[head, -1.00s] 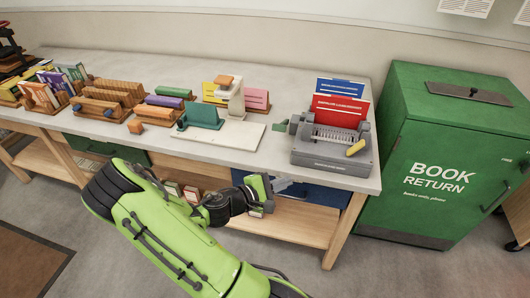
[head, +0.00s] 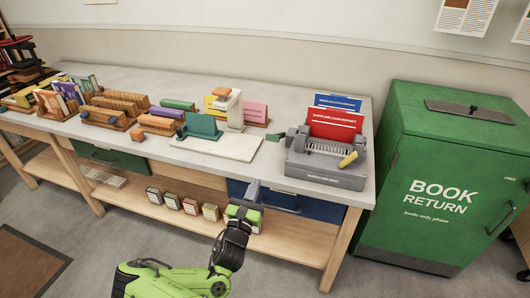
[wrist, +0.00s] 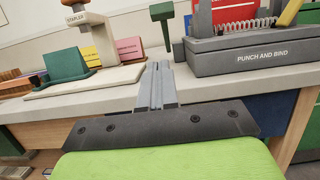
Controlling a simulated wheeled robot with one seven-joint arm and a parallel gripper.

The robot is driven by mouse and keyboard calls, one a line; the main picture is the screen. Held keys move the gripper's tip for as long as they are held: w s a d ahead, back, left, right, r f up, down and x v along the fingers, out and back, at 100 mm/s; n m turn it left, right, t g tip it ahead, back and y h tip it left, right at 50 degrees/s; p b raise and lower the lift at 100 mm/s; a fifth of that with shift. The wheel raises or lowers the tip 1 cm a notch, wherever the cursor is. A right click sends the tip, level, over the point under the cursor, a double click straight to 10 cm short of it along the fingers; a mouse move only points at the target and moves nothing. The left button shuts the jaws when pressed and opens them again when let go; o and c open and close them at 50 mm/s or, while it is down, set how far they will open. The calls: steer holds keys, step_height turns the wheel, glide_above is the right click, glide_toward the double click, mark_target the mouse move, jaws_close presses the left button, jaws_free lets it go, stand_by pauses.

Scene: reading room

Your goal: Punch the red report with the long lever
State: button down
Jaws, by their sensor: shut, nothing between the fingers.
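The red report (head: 335,125) stands upright at the grey punch-and-bind machine (head: 325,172), near the counter's right end. The red report also shows at the top of the wrist view (wrist: 232,12). A green-topped lever (head: 275,137) sticks out at the machine's left side; in the wrist view this lever (wrist: 162,14) stands almost straight ahead of my fingers. A shorter yellow handle (head: 348,160) is on the machine's right front. My gripper (head: 254,187) is shut and empty, in front of the counter edge, below and short of the green lever. It also shows in the wrist view (wrist: 158,70).
A blue report (head: 338,101) stands behind the red one. A stapler (head: 234,108) and a green block on a pale board (head: 218,145) are to the left. The counter's front edge (head: 230,167) lies close to my gripper. A green book-return bin (head: 440,170) stands at right.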

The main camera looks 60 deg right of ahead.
steer(key=r+b+x, duration=0.1)
steer(key=r+x, duration=0.1)
steer(key=x, duration=1)
steer(key=shift+a+r, duration=0.3)
steer(key=shift+a, duration=0.05)
steer(key=shift+s+r, duration=0.1)
